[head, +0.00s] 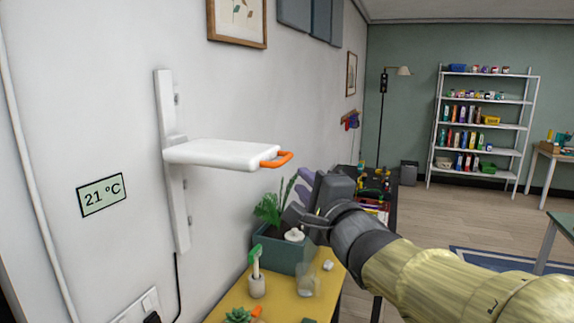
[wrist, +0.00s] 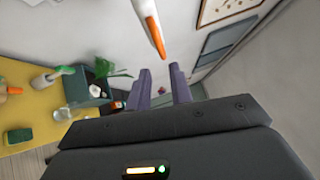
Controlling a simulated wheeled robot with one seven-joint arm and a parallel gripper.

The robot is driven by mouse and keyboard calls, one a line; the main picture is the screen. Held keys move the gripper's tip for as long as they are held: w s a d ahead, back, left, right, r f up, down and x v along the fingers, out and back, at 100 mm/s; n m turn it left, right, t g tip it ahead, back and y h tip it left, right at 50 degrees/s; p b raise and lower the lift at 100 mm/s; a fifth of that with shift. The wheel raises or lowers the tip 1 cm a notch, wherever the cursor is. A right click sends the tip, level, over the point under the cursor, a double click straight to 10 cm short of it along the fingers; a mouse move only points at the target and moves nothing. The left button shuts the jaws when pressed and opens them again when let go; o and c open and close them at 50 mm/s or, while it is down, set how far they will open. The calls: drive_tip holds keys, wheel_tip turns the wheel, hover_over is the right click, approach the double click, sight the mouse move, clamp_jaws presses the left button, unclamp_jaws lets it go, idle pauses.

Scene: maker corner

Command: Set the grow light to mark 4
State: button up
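The grow light (head: 222,153) is a white flat panel on a white vertical wall rail (head: 180,215), with an orange handle (head: 278,160) at its near right end. I cannot read any marks on the rail. The panel sits a little above the rail's middle. My gripper (head: 306,188) is below and to the right of the handle in the head view. In the wrist view its two purple fingers (wrist: 161,88) are apart with nothing between them, and the orange handle (wrist: 155,36) is beyond the fingertips, not touching them. The white panel (wrist: 142,6) shows only partly there.
A yellow table (head: 236,301) stands below the light. The air between gripper and handle looks clear.

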sight(285, 162)
drive_tip(key=p+x, duration=0.1)
drive_tip(key=x, duration=1)
drive_tip(key=shift+w, duration=0.2)
clamp_jaws()
